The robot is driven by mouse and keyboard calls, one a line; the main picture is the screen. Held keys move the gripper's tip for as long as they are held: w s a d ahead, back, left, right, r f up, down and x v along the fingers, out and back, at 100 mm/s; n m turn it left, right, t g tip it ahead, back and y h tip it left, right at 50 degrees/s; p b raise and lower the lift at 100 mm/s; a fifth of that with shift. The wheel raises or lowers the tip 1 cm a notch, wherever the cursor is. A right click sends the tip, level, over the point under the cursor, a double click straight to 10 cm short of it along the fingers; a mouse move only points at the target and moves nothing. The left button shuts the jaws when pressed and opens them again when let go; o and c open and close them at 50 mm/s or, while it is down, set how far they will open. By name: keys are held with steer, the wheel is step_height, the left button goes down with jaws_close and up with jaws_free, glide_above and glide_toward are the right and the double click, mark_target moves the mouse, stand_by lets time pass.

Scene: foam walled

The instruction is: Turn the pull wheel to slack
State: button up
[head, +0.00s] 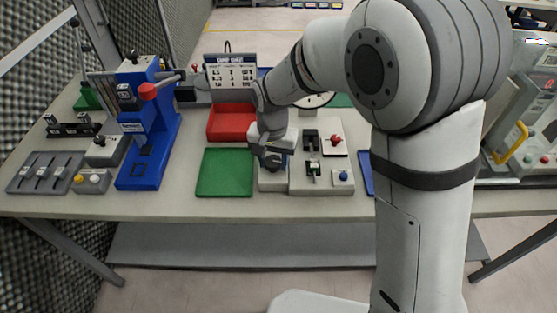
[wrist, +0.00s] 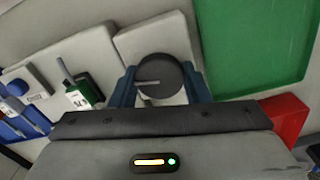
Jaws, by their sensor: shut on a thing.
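The pull wheel (wrist: 158,71) is a dark round knob with a pale pointer line on its top, set on a light grey box (wrist: 152,46). In the wrist view, my gripper (wrist: 162,88) has a blue finger on each side of the wheel and is shut on it. The pointer line points to the left in that view. In the head view, my gripper (head: 270,158) is down at the grey box (head: 272,181), between the green mat and the switch panel. The wheel is mostly hidden there by the gripper. I cannot read any slack mark.
A green mat (head: 225,173) lies left of the box, with a red tray (head: 230,124) behind it. A switch panel (head: 322,180) with levers and buttons stands close on the right. A blue press (head: 148,150) with a red-knobbed lever stands further left.

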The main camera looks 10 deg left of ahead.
steer(key=shift+c, duration=1.3)
steer(key=shift+o, duration=0.4)
steer(key=shift+d, duration=0.2)
steer(key=shift+a, duration=0.1)
steer(key=shift+c, duration=0.4)
steer(key=n+b, duration=0.1)
steer(key=n, duration=0.4)
steer(key=shift+a, duration=0.1)
steer(key=n, duration=0.5)
steer(key=shift+f+n, duration=0.1)
steer(key=shift+n, duration=0.2)
steer(key=n+b, duration=0.1)
steer(key=n, duration=0.4)
steer(key=shift+n, duration=2.5)
steer(key=shift+r, duration=0.2)
steer(key=shift+w, duration=0.1)
